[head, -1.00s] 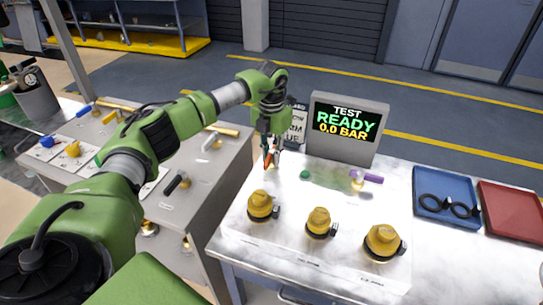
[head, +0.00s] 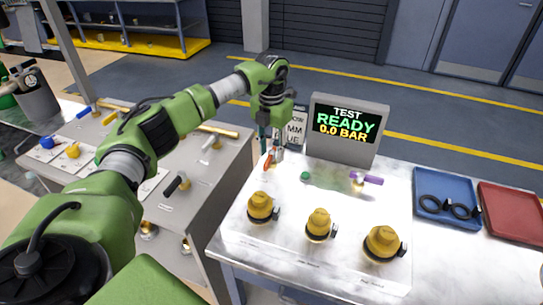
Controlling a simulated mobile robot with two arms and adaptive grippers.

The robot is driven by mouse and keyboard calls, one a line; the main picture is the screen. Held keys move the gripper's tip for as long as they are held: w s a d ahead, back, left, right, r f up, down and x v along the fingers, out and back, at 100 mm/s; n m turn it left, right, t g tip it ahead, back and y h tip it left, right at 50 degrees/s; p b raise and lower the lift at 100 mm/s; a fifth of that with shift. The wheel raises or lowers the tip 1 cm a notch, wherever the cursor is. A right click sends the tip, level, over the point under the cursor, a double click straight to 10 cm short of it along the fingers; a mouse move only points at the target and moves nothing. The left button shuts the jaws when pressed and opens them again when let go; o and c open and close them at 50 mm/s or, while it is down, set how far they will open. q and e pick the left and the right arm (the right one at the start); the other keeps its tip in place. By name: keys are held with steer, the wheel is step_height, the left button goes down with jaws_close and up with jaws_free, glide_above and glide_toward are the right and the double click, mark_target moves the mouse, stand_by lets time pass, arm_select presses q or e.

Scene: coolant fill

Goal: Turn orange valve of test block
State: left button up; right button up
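The orange valve handle (head: 267,161) stands at the back left of the test block's white top (head: 285,255), tilted. My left gripper (head: 272,150) points down right at the valve, its fingertips around or just behind the handle. The fingers are small and partly hidden, so I cannot tell whether they are open or shut, or whether they touch the handle. The display (head: 345,125) behind reads "TEST READY 0.0 BAR". My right gripper is not in view.
Several yellow fittings (head: 319,224) stand along the front of the block. A green button (head: 305,176) and a purple-handled valve (head: 367,179) are right of the orange one. A blue tray (head: 430,183) and a red tray (head: 512,199) lie at right. A grey cabinet (head: 205,185) stands left.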

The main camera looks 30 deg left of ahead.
mark_target(272, 152)
arm_select(q)
step_height(272, 152, up, 10)
steer(key=shift+f, duration=0.25)
stand_by(0.4)
